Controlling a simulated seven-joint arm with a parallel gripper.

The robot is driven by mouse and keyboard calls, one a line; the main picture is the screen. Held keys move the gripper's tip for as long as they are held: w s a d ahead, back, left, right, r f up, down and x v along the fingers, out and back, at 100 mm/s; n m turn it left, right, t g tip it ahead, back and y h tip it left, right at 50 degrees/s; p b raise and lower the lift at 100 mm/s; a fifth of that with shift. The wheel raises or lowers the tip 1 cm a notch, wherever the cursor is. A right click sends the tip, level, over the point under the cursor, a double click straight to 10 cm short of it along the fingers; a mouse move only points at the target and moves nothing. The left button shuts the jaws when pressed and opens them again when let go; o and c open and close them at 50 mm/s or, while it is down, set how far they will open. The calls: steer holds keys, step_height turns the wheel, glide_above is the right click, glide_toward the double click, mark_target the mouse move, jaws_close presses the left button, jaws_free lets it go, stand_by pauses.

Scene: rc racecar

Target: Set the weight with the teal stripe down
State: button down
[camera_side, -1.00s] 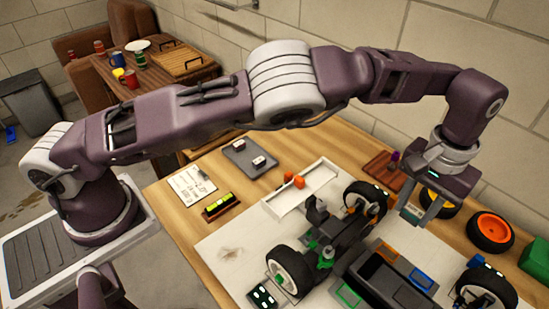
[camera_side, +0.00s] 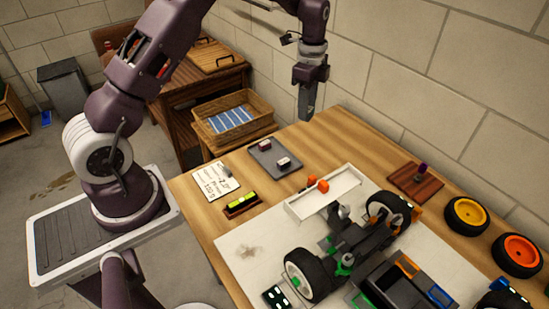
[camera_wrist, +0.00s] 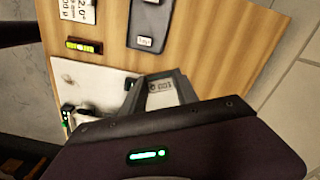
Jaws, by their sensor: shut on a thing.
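My gripper (camera_side: 308,108) is up near the back edge of the table by the wall, beyond the grey tray and the white tray. In the wrist view my gripper (camera_wrist: 160,90) is shut on a small pale weight (camera_wrist: 160,87) with printed marks; no teal stripe can be made out on it. In the side view the fingers hide it. Two other small weights, one nearer the back (camera_side: 265,144) and one nearer the front (camera_side: 284,163), sit on the grey tray (camera_side: 267,157). The front one also shows in the wrist view (camera_wrist: 145,42).
A racecar chassis (camera_side: 350,243) stands on a white mat (camera_side: 243,252). A spirit level (camera_side: 242,204) and a printed card (camera_side: 213,181) lie to the left. Loose wheels (camera_side: 467,215) are at the right. Bare wood surrounds the grey tray.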

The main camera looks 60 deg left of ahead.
mark_target(273, 157)
steer(key=s+a+m, duration=0.5)
steer(key=a, duration=0.3)
step_height(273, 157, down, 19)
steer(key=shift+s+r, duration=0.1)
steer(key=shift+s, duration=0.05)
steer(key=c, duration=0.9)
jaws_free()
steer(key=shift+r, duration=0.1)
